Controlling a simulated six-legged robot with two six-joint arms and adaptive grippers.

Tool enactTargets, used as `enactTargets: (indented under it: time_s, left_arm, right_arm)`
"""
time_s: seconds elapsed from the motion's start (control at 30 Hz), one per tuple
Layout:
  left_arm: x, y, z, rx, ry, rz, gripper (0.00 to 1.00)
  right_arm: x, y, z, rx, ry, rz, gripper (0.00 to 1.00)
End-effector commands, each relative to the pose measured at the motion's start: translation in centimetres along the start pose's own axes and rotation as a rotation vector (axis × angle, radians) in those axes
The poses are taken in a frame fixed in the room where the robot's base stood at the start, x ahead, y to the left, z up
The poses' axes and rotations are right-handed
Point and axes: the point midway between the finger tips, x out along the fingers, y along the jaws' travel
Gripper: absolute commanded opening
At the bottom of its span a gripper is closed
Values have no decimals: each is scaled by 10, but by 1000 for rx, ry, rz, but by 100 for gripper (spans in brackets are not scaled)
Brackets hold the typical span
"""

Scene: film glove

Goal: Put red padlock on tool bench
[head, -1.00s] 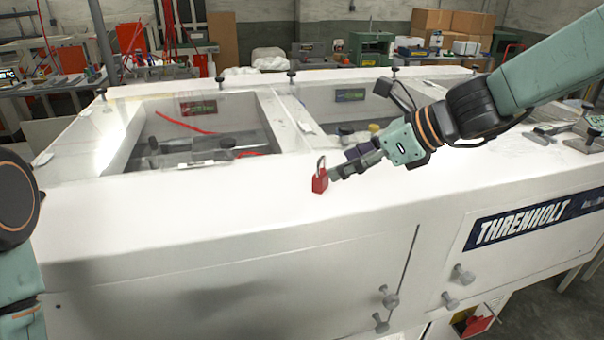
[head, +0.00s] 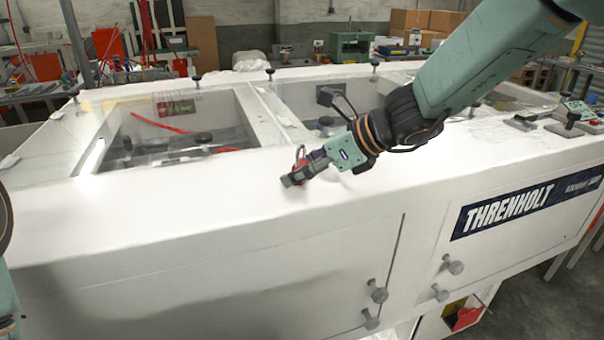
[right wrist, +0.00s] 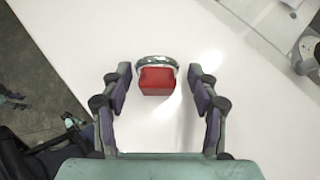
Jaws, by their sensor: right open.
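The red padlock (right wrist: 157,80) with its silver shackle is on the white top of the cabinet (right wrist: 80,40), between the fingertips of my right gripper (right wrist: 158,82) in the right wrist view. The fingers are spread, with a gap on both sides of the padlock. In the head view the right gripper (head: 293,180) is low at the white top and hides most of the padlock (head: 300,155). My left gripper is out of view; only part of the left arm shows at the left edge. A bench with tools (head: 45,92) stands at the back left.
The white cabinet (head: 200,210) has recessed windows behind the gripper and knobs on its front. Small controls (head: 570,115) sit at its right end. Cardboard boxes (head: 425,20) and a green machine (head: 350,45) stand at the back. The white top left of the gripper is clear.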

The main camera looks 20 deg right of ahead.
Motion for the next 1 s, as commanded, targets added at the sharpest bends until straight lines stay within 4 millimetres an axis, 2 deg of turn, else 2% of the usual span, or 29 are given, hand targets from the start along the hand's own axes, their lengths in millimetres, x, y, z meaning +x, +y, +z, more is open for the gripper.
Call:
enactTargets:
  time_s: [0.27, 0.9, 1.0]
  left_arm:
    - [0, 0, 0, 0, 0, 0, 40]
    - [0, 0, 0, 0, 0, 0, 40]
    - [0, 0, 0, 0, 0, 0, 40]
  right_arm:
    - [3, 0, 2, -1, -1, 0, 59]
    - [2, 0, 2, -1, -1, 0, 4]
    - [2, 0, 2, -1, -1, 0, 0]
